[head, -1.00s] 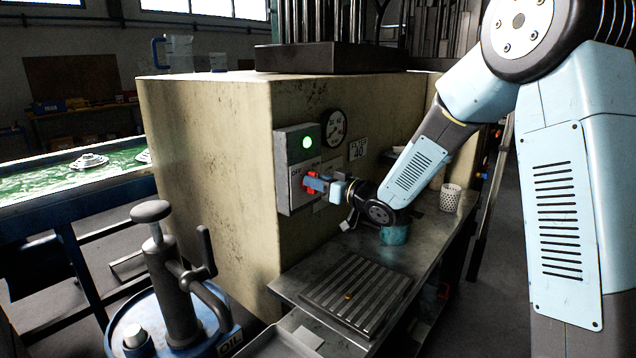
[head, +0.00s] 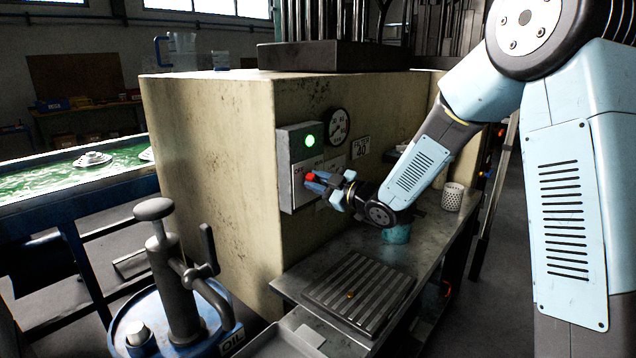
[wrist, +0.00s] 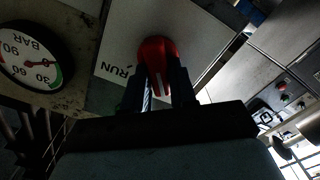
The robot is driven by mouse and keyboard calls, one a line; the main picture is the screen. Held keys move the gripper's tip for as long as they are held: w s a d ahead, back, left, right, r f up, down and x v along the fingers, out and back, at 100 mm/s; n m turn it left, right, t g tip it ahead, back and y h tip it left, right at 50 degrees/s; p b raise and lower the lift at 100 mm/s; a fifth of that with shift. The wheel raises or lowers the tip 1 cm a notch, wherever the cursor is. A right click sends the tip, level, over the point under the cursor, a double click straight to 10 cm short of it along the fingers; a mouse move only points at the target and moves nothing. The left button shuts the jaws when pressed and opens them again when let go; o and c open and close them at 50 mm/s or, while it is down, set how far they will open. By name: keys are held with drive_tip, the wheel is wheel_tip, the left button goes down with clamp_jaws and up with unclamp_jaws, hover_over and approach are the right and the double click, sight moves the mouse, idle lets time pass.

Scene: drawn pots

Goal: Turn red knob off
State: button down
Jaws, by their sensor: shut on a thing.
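The red knob (head: 311,177) sits on the front of a grey switch box (head: 285,158) on the side of the cream machine. My gripper (head: 317,182) reaches it from the right. In the wrist view the red knob (wrist: 157,48) lies between the two dark fingers of my gripper (wrist: 163,78), which are shut on its grip. A white line on the knob points down toward my gripper in that view. The word RUN shows to the knob's lower left there; OFF shows left of the knob in the head view. A green lamp (head: 309,140) above the knob is lit.
A pressure gauge (head: 338,125) is right of the box. Below is a metal bench with a slatted grate (head: 358,292), a teal cup (head: 396,233) and a white perforated cup (head: 452,197). An oil pump (head: 170,270) stands at front left.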

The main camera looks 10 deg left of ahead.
drive_tip(key=shift+f, duration=0.25)
idle(0.3)
drive_tip(key=c, duration=1)
unclamp_jaws()
drive_tip(key=shift+r, duration=0.1)
drive_tip(key=v, duration=1.4)
